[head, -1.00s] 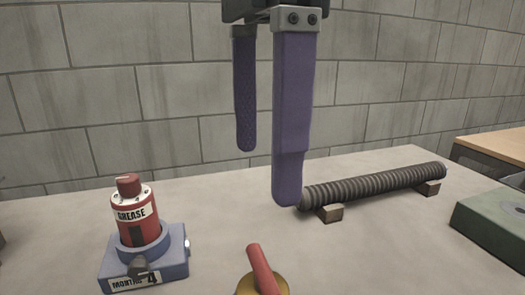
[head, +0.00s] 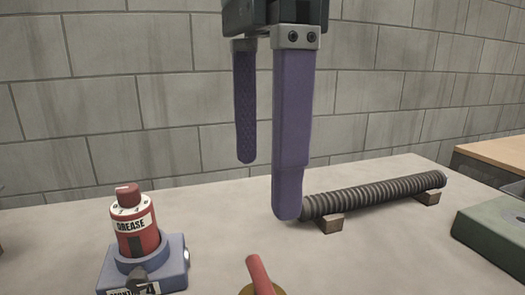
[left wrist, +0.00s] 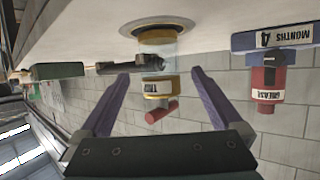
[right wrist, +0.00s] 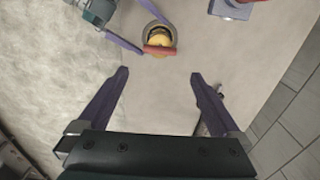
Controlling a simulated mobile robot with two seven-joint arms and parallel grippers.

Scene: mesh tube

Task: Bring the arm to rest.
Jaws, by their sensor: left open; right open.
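My right gripper (head: 267,190) hangs from the top of the head view, its two long purple fingers apart with nothing between them. In the right wrist view the open right gripper (right wrist: 160,73) is above bare tabletop. A gold-capped fixture with a red handle (head: 260,272) shows at the bottom of the head view. In the left wrist view, which is inverted, the open left gripper (left wrist: 160,75) has this clear-walled, labelled fixture (left wrist: 157,88) in line between its fingers; I cannot tell whether they touch it. A purple finger of it shows beside the fixture in the right wrist view (right wrist: 124,43).
A red grease canister (head: 134,232) stands in a blue base (head: 174,262) at the left of the tabletop. A ribbed dark tube (head: 380,192) lies on two small blocks behind and right. A green box (head: 500,235) is at the right edge. A block wall stands behind.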

